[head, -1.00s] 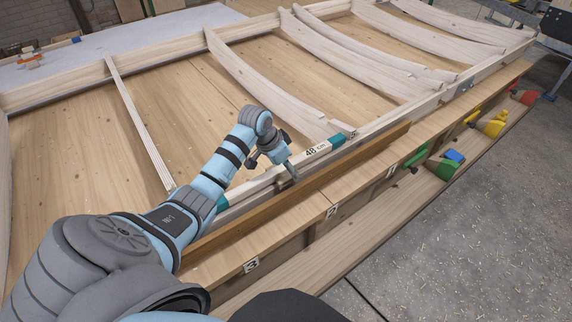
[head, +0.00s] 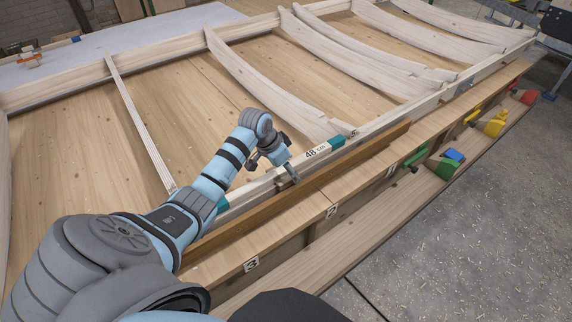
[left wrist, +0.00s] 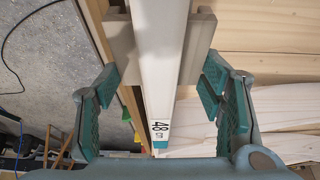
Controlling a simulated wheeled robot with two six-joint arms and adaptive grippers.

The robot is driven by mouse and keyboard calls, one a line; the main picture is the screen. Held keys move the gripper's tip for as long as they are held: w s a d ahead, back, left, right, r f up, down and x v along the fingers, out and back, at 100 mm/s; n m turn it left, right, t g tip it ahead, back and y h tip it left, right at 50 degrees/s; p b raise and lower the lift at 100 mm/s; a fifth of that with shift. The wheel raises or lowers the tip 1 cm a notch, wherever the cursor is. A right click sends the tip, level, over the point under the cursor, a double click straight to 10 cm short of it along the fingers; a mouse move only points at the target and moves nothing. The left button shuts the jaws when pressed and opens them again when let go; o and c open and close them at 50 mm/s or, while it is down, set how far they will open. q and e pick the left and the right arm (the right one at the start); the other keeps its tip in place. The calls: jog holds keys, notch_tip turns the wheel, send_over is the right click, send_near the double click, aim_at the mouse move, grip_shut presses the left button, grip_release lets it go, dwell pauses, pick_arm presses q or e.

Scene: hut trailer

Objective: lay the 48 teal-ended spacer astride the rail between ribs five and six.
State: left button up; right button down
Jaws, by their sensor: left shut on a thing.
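The spacer is a pale bar marked 48 cm (head: 314,153), with a teal far end (head: 337,142) and a teal near end (head: 222,204). It lies lengthwise along the pale front rail (head: 400,108); contact beneath it is hard to tell. Its far end is close to the end of a curved rib (head: 265,85), by a small mark on the rail. My left gripper (head: 288,172) is shut on the spacer's middle and hides part of it. My right gripper is not in view.
A brown strip (head: 340,155) runs in front of the rail, then a ledge numbered 1 to 3 (head: 300,222). Coloured clamps (head: 445,165) sit along the ledge at right. A thin batten (head: 140,120) crosses the wooden panel at left. More curved ribs stand further back.

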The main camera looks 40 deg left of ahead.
aim_at(273, 174)
pick_arm(q)
jog(key=o, duration=1.8)
jog(key=shift+f, duration=0.1)
jog(key=v, duration=1.2)
